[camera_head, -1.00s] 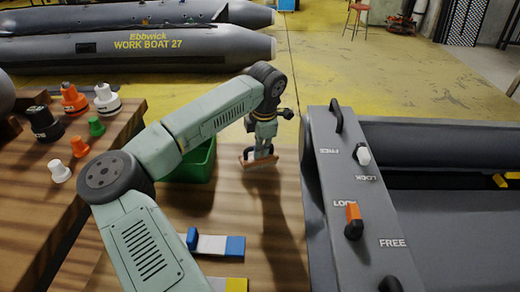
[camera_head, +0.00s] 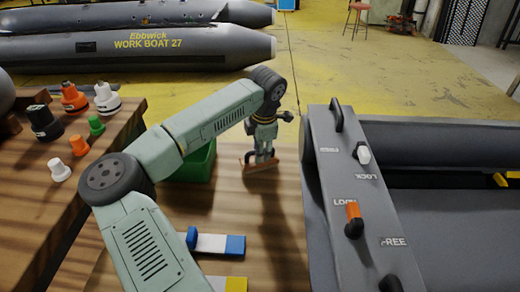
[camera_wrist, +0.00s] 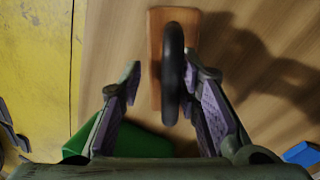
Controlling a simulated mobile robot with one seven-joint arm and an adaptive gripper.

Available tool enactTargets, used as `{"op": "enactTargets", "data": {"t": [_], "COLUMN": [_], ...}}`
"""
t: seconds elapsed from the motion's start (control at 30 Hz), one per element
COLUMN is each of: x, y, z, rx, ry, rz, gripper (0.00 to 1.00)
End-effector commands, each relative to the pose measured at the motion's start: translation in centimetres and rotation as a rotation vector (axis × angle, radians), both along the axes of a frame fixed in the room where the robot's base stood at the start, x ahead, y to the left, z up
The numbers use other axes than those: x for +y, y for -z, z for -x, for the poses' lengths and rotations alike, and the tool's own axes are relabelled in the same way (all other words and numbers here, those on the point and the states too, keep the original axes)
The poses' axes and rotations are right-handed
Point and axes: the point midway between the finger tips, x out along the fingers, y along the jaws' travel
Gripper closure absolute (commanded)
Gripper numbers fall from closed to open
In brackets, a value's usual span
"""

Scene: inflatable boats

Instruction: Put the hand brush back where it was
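The hand brush (camera_head: 260,167) has a wooden block and a black handle on top. It appears to rest on the wooden table, between the green bin and the grey console, below my gripper (camera_head: 264,152). In the wrist view the brush block (camera_wrist: 156,40) and its black handle (camera_wrist: 172,65) lie between my two spread fingers. My gripper (camera_wrist: 165,75) is open there, with a visible gap on the handle's left and a smaller one on its right. The brush's underside is hidden.
The green bin (camera_head: 194,165) stands just left of the brush. A white-and-blue block (camera_head: 217,244) lies nearer on the table. The grey console (camera_head: 365,225) with levers rises at right. Several coloured valve caps (camera_head: 97,125) stand at left.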

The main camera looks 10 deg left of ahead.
Motion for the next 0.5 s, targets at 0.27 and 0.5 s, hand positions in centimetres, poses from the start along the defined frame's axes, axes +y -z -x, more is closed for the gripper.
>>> {"op": "enactTargets", "data": {"t": [0.27, 0.5], "x": [-0.2, -0.7], "y": [-2.2, -7.4], "z": [0.3, 1.2], "rx": [-0.001, -0.002], "ry": [0.0, -0.001], "rz": [-0.002, -0.003], "gripper": [0.68, 0.68]}}
